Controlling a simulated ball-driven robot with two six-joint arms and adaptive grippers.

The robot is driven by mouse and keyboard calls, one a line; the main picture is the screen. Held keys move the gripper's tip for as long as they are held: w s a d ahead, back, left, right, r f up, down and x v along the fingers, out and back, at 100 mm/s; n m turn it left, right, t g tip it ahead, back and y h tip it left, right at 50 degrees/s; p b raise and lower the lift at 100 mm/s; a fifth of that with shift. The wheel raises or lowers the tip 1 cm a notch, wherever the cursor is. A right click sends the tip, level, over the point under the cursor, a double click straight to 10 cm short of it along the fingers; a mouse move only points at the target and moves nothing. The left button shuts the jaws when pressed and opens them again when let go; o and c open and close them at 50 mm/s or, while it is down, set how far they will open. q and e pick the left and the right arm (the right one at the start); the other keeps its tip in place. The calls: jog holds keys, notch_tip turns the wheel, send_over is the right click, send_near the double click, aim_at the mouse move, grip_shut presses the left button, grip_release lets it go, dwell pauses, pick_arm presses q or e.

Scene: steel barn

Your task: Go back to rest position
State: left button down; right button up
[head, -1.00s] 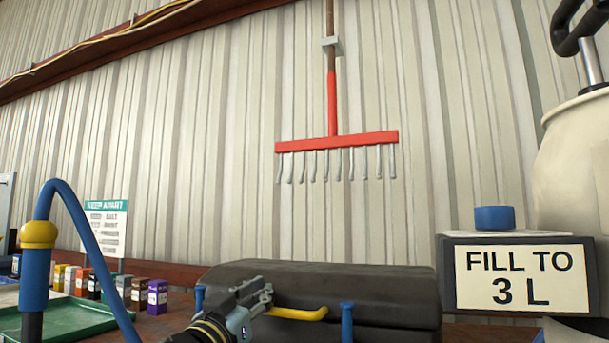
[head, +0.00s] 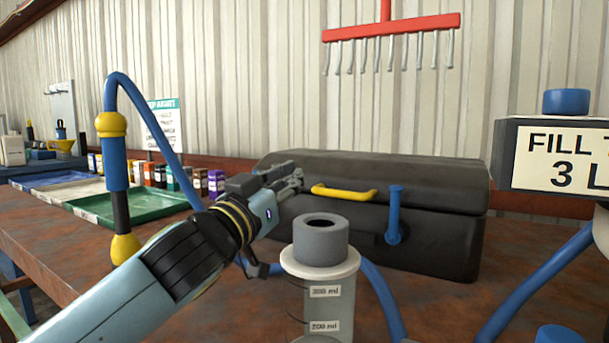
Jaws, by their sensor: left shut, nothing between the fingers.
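My left gripper (head: 290,178) shows near the middle of the head view, at the end of my light blue arm coming in from the lower left. Its fingers are shut with nothing between them. It is in front of the left part of a black case (head: 440,228), just left of the yellow handle (head: 343,192). I cannot tell whether it touches the case. My right gripper is not in view.
A measuring cylinder with a grey top (head: 321,240) stands close in front of the case. A blue hose (head: 117,165) arches at left beside a green tray (head: 125,207) and several small boxes. A "FILL TO 3 L" sign (head: 560,155) is at right.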

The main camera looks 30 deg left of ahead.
pick_arm(q)
jog(key=shift+v, duration=1)
